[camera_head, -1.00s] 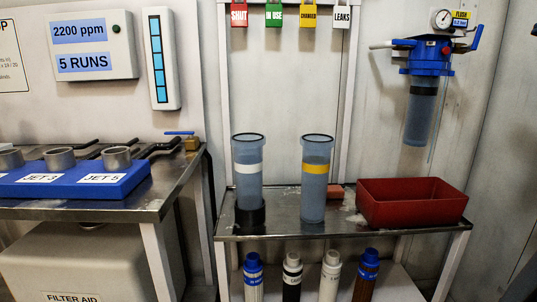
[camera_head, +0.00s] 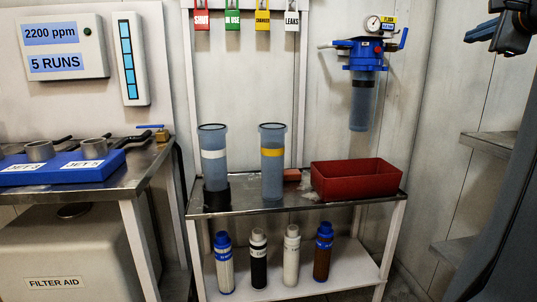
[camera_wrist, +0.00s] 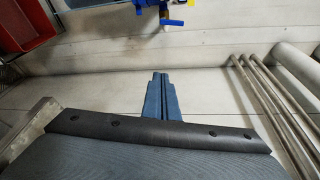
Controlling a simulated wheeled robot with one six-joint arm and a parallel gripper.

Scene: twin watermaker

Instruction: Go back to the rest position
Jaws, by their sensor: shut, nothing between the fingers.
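My gripper (camera_wrist: 160,78) is shut and empty in the wrist view, its two blue fingers side by side. In the head view my gripper (camera_head: 478,32) shows at the top right corner, raised, pointing left and apart from everything. My arm runs down the right edge of that view. The rest of the arm is cut off by the frame.
A metal table (camera_head: 345,201) bears two clear cylinders, one white-banded (camera_head: 214,172) and one yellow-banded (camera_head: 272,170), and a red tray (camera_head: 356,190). Several bottles stand on its lower shelf. A blue filter housing (camera_head: 361,60) hangs on the wall. Shelves (camera_head: 487,145) stand at the right.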

